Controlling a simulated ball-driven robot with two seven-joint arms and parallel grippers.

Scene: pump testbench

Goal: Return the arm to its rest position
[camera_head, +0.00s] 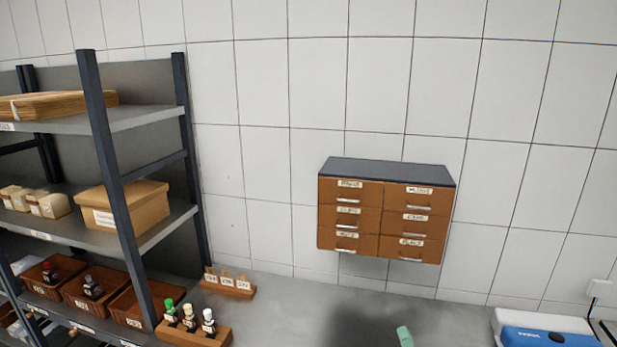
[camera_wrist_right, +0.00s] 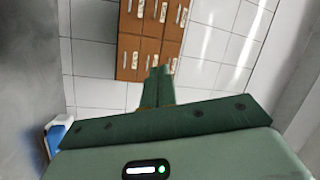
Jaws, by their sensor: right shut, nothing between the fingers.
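My right gripper (camera_wrist_right: 158,72) shows in the right wrist view as two green fingers side by side, pressed together with nothing between them. In that view the fingers point toward the brown drawer cabinet (camera_wrist_right: 150,30), which is beyond them and apart from them. In the head view only a small green tip of the right gripper (camera_head: 404,332) shows at the bottom edge, below the cabinet (camera_head: 385,215). The rest of the right arm is out of that view. My left gripper does not show in either view.
A dark-framed shelf (camera_head: 120,118) with boxes and bins stands at the left. Small bottles sit in a wooden rack (camera_head: 190,333) at the lower left, near a tag holder (camera_head: 228,288). A blue and white device (camera_head: 545,335) is at the lower right. The grey surface between is clear.

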